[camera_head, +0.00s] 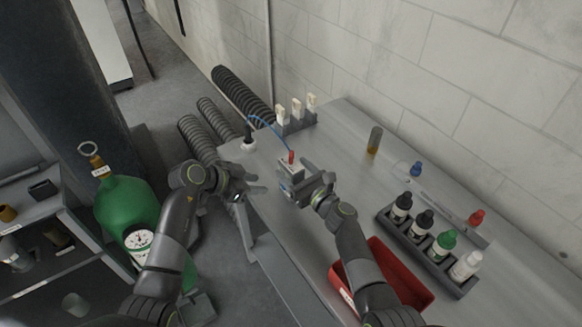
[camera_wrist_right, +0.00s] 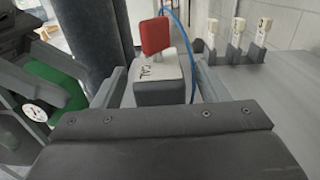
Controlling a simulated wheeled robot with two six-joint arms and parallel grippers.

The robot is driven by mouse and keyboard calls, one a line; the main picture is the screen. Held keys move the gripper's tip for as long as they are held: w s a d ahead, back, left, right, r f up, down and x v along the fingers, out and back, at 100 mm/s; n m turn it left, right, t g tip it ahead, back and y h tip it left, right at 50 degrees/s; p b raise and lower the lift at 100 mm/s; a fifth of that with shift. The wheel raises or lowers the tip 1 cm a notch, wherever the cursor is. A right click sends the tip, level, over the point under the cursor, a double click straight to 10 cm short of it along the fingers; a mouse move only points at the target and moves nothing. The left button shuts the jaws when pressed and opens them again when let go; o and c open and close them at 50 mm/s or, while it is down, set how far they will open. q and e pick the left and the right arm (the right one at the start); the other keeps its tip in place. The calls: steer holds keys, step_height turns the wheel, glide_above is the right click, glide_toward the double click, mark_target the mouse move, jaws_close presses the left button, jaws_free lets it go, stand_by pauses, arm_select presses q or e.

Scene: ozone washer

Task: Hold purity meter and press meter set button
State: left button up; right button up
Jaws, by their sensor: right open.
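A small grey block with a white top marked CAL and a red piece standing on it (camera_head: 291,167) is on the grey bench; I take it for the purity meter. It also shows in the right wrist view (camera_wrist_right: 160,85). My right gripper (camera_head: 296,180) is open, with one finger on each side of the block; I cannot tell whether they touch it. My left gripper (camera_head: 254,209) appears open and empty, left of the block near the bench's left edge. I cannot make out which part is the set button.
White-topped pieces (camera_head: 296,108) stand behind. A vial (camera_head: 374,141), a bottle rack (camera_head: 462,283) and a red tray (camera_head: 415,276) are right. A green cylinder (camera_head: 125,205) stands left.

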steer(key=shift+x, duration=0.9)
steer(key=c, duration=1.2)
arm_select(q)
jaws_close()
arm_select(e)
steer(key=shift+c, duration=0.5)
